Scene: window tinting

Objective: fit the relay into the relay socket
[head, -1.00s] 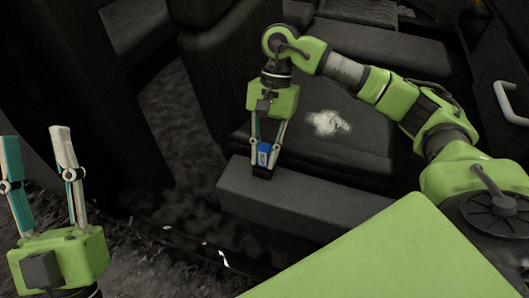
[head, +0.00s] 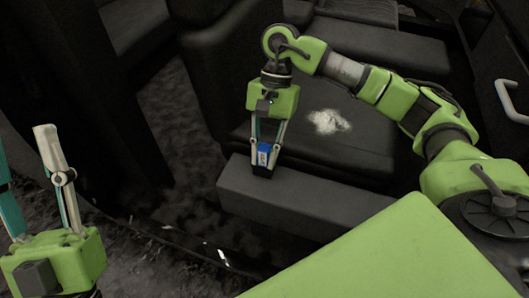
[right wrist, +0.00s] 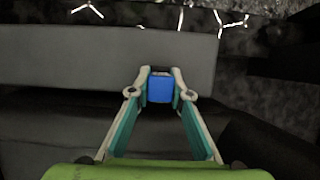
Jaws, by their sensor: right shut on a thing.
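The relay (head: 264,153) is a small blue block between the fingertips of my right gripper (head: 266,150), which is shut on it. In the right wrist view the blue relay (right wrist: 161,88) sits between both fingertips (right wrist: 160,90). The relay socket (head: 262,171) is a small black block right under the relay, on the grey ledge. The relay is over it or in it; the fingers and the dark parts hide how deep it sits. My left gripper (head: 25,165) is open and empty at the left edge, far from the relay.
The long grey ledge (head: 300,198) runs in front of a dark seat (head: 350,150) with a whitish patch (head: 327,121). A grey handle (head: 508,103) is at the right. The ledge right of the socket is clear.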

